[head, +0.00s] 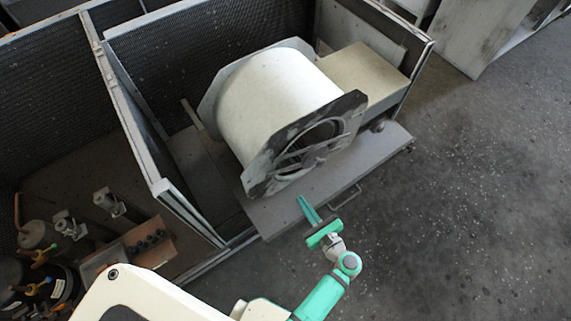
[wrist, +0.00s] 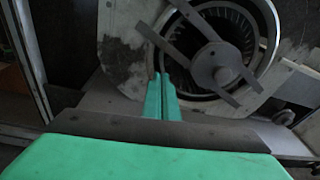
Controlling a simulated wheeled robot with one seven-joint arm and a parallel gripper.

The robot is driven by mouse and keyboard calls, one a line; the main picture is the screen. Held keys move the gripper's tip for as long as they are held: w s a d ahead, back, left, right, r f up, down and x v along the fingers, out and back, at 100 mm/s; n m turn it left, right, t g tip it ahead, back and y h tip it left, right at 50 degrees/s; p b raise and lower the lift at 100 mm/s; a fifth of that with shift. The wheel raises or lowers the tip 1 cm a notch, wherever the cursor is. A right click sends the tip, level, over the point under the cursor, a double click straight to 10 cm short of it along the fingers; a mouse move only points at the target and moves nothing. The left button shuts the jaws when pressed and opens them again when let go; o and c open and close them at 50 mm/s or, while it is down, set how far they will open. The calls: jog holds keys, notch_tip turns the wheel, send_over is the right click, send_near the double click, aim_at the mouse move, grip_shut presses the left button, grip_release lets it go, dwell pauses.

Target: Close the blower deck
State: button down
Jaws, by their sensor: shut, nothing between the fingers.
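The blower deck (head: 285,213) is a flat grey sliding shelf that sticks out past the front of the housing. It carries the white round blower (head: 275,98) with its dark front plate, and a beige box (head: 362,76) behind it to the right. A small handle (head: 345,197) is on the deck's front edge.
The housing (head: 135,110) has dark mesh-lined walls and a partition left of the blower. Valves, a dark compressor (head: 25,285) and a brown box (head: 150,242) fill the left bay. The concrete floor (head: 470,200) to the right is clear.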

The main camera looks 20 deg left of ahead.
notch_tip(320, 180, up, 4)
jog(key=w+y, duration=0.2)
jog(key=w, duration=0.1)
jog(key=shift+m, duration=0.4)
jog(key=x, duration=1.3)
jog(key=shift+s+a+r, duration=0.15)
jog(key=shift+a+r, duration=0.1)
jog(key=shift+a, duration=0.05)
